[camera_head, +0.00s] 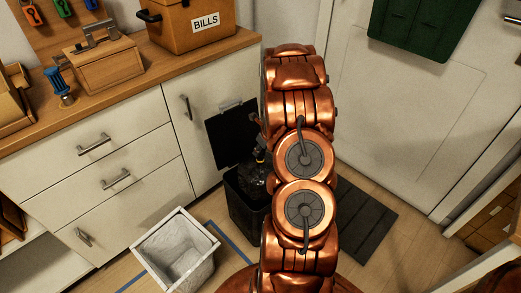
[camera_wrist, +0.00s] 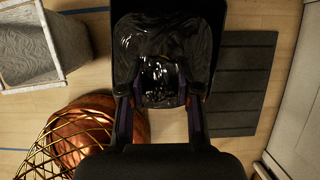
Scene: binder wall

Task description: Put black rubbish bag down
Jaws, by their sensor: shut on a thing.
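The black rubbish bag (camera_wrist: 160,45) is shiny and crumpled, and shows at the top middle of the wrist view. My gripper (camera_wrist: 160,98) is shut on the bag's gathered part, which sits between the two fingers. In the head view the bag (camera_head: 253,183) shows at the mouth of a black bin (camera_head: 243,212), just left of my arm. The bin's dark lid (camera_head: 232,135) stands open against the cabinet. My arm hides the bin's right side and much of the gripper. I cannot tell whether the bag touches the bin's bottom.
A white bin (camera_head: 155,262) with a pale liner stands on the floor to the left. A dark ribbed mat (camera_head: 360,225) lies to the right, before the white door (camera_head: 400,130). White drawers (camera_head: 100,180) stand behind. A golden wire basket (camera_wrist: 65,140) shows in the wrist view.

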